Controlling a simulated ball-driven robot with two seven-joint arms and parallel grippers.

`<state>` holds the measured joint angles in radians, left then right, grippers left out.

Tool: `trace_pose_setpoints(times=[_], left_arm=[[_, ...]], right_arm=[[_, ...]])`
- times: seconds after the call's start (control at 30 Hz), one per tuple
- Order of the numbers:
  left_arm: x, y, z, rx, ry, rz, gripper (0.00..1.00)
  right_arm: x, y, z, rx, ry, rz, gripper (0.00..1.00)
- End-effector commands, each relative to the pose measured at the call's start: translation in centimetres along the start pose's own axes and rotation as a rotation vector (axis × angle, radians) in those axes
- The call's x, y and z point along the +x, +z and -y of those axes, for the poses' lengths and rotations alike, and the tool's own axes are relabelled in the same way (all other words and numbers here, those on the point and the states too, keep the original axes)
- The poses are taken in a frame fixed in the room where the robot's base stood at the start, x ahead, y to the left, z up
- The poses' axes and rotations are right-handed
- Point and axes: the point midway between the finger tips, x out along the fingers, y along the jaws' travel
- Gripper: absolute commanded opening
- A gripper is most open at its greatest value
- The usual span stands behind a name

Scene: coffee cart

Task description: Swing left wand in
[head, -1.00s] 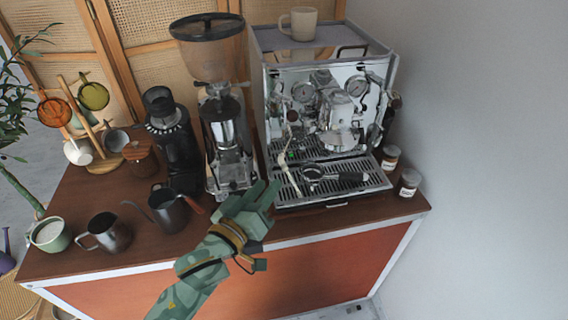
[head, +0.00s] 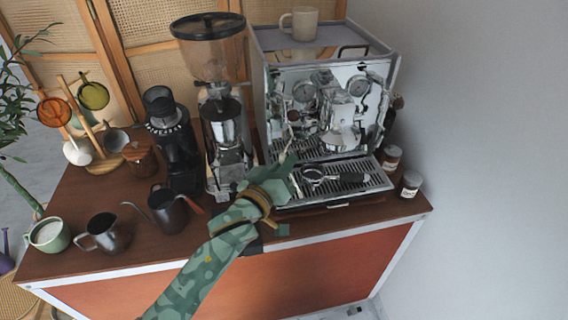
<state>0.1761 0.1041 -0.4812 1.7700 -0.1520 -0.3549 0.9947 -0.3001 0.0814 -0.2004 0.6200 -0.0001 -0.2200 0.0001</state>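The espresso machine (head: 330,70) is a chrome box at the back right of the cart. Its left wand (head: 289,138) hangs down at the left front of the machine; the lower part is hidden behind my gripper. My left gripper (head: 288,172), green with a brown band at the wrist, is at the wand's lower end, over the left edge of the drip tray (head: 350,187). I cannot tell whether its fingers touch the wand or how far apart they are. My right gripper is not in view.
A portafilter (head: 335,177) lies on the drip tray, just right of my gripper. The grinder (head: 226,130) stands close on the left. A kettle (head: 168,212) and a steel pitcher (head: 103,234) are further left. Two jars (head: 411,184) (head: 390,158) stand at the right.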

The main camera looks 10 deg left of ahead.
Motion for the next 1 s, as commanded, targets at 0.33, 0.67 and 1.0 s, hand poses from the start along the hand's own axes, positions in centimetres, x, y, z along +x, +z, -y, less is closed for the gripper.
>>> trace_pose_setpoints(times=[0.33,0.67,1.0], left_arm=[[0.2,0.9,0.7,0.035,0.021,-0.039,0.0],[1.3,2.8,2.9,0.18,0.103,-0.187,0.0],[2.6,3.6,4.6,0.33,0.188,-0.335,0.0]], right_arm=[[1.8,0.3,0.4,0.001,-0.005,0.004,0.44],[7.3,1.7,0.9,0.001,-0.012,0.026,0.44],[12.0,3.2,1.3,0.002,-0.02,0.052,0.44]])
